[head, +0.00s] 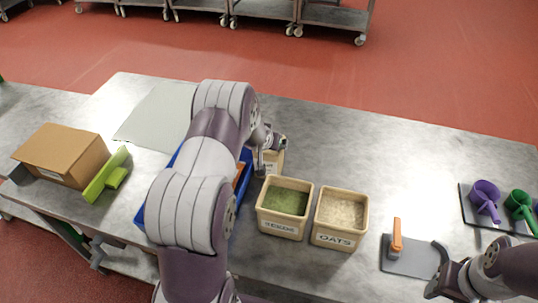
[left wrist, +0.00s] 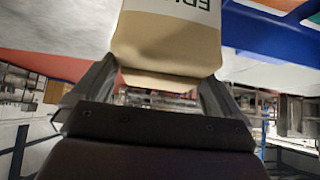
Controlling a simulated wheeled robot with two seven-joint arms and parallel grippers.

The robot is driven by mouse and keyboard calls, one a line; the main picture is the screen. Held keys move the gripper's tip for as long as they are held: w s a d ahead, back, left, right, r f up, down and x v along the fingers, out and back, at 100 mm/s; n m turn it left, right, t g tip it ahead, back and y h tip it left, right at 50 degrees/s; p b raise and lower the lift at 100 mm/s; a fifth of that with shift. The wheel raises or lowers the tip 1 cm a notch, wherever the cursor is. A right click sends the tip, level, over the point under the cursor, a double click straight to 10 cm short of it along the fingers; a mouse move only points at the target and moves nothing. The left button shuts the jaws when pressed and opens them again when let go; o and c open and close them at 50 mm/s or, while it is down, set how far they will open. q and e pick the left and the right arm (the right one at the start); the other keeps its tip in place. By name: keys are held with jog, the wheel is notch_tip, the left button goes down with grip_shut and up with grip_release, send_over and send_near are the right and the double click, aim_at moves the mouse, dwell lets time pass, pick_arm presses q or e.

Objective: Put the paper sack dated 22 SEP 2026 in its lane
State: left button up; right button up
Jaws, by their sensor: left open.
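A tan paper sack (head: 271,163) stands on the steel table beside the blue crate (head: 245,158), partly hidden by my left arm. Its printed date cannot be read in the head view. In the left wrist view the sack (left wrist: 165,50) shows its tan body and part of a white label with dark, upside-down letters. My left gripper (head: 266,150) is at the sack, with its open fingers (left wrist: 150,85) on either side of the sack's end; the wrist view does not show them closed on it. My right gripper (head: 440,285) is at the lower right, its jaws unclear. No lane is clearly identifiable.
Bins marked SEEDS (head: 279,226) and OATS (head: 334,237) stand right of the sack. An orange-handled tool (head: 397,235) and purple (head: 485,199) and green scoops (head: 519,205) lie farther right. A cardboard box (head: 62,155) and green object (head: 107,177) are left. The table behind the bins is clear.

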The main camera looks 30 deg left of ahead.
pick_arm(q)
jog(key=shift+w+a+f, duration=0.1)
jog(key=shift+w+f, duration=0.2)
jog(key=shift+f, duration=0.05)
jog(key=shift+r, duration=0.1)
jog(key=c, duration=1.5)
jog(key=shift+r, duration=0.15)
jog(key=shift+c, duration=0.9)
